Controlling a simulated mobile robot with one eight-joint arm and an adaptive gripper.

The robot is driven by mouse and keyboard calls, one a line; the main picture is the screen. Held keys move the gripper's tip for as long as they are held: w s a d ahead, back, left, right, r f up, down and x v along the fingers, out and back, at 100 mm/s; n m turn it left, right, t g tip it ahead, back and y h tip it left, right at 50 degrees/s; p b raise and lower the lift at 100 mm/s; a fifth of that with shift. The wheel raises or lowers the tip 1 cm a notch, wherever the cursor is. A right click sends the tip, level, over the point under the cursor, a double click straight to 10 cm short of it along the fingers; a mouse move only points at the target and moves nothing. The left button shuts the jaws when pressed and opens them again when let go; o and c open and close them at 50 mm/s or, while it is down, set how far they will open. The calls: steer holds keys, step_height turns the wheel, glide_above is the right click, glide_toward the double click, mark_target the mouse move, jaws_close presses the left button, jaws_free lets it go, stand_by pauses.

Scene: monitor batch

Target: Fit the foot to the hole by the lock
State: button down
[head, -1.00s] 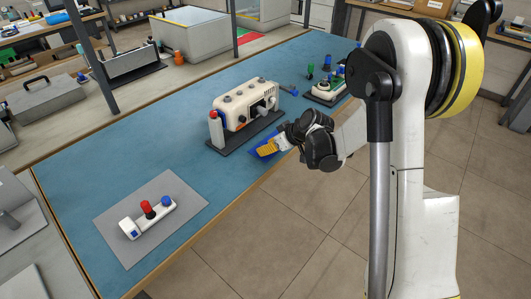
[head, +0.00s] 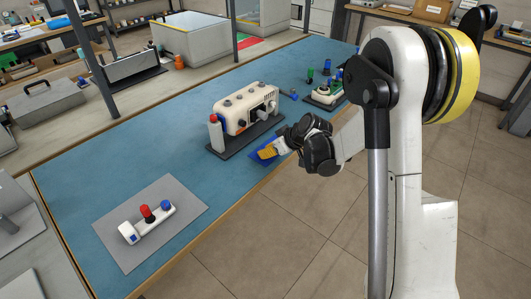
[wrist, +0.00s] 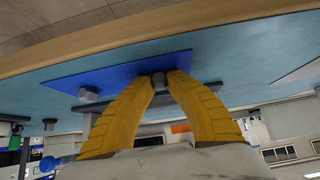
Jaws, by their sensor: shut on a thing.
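My gripper (head: 267,152) is low over a blue mat (head: 284,145) at the table's front edge. In the wrist view its yellow fingertips (wrist: 161,78) are shut on a small dark grey foot (wrist: 159,82), just at the blue mat (wrist: 115,72). I cannot tell whether the foot still touches the mat. Another grey foot (wrist: 88,95) is on the mat beside the fingers. A cream unit (head: 245,108) with dark knobs on top stands on a dark base behind my gripper. I cannot make out the lock or the hole by it.
A grey mat (head: 187,188) at the front left bears a white block with red and blue knobs (head: 147,222). A green and white device (head: 323,94) stands further back.

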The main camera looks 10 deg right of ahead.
mark_target(273, 159)
steer(key=shift+s+d, duration=0.75)
steer(key=shift+s, duration=0.3)
steer(key=shift+s+d, duration=0.7)
steer(key=shift+s, duration=0.35)
